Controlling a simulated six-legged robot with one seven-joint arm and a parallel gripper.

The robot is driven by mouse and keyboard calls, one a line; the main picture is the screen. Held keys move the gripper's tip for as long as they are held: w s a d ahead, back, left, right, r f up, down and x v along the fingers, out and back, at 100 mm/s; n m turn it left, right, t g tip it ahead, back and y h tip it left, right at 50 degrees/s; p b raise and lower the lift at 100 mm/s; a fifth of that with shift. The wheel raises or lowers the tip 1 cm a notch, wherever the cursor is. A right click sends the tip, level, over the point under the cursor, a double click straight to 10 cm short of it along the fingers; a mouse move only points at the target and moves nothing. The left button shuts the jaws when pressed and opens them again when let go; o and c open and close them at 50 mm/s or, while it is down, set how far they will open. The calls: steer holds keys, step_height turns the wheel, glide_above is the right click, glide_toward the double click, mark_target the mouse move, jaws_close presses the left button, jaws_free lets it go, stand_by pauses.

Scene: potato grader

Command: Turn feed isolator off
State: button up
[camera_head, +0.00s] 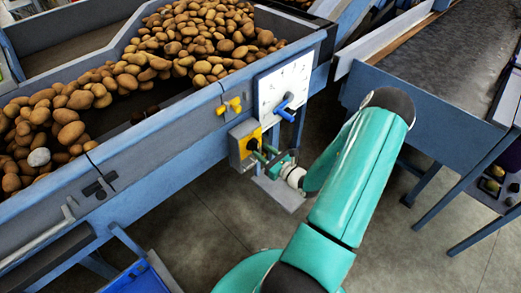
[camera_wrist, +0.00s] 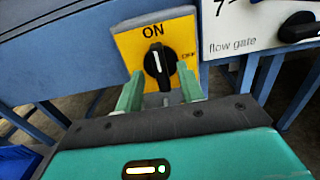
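The feed isolator (camera_head: 243,140) is a grey box with a yellow face on the side of the blue potato hopper. In the wrist view its yellow plate (camera_wrist: 129,42) reads ON at the top and OFF at the right. Its black rotary knob (camera_wrist: 158,66) has a white mark pointing up towards ON. My gripper (camera_wrist: 160,90) is open, with one green finger low on each side of the knob. I cannot tell whether the fingers touch it. In the head view my gripper (camera_head: 264,158) is at the front of the isolator, and the knob is partly hidden.
A white flow gate dial (camera_head: 286,83) with a blue handle is just right of the isolator; its panel (camera_wrist: 235,45) is close in the wrist view. A yellow latch (camera_head: 232,105) is above. Potatoes (camera_head: 200,40) fill the hopper. A conveyor (camera_head: 440,60) stands right.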

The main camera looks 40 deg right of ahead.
steer(key=shift+w, duration=0.95)
jaws_close()
steer(key=shift+m, duration=0.3)
steer(key=shift+d+f+m, duration=0.1)
steer(key=shift+f+m, duration=0.05)
steer(key=shift+m, duration=2.75)
steer(key=shift+d+f+m, duration=0.1)
steer(key=shift+m, duration=2.8)
steer(key=shift+d+f+m, duration=0.1)
steer(key=shift+f+m, duration=0.05)
steer(key=shift+m, duration=2.75)
steer(key=shift+s, duration=0.1)
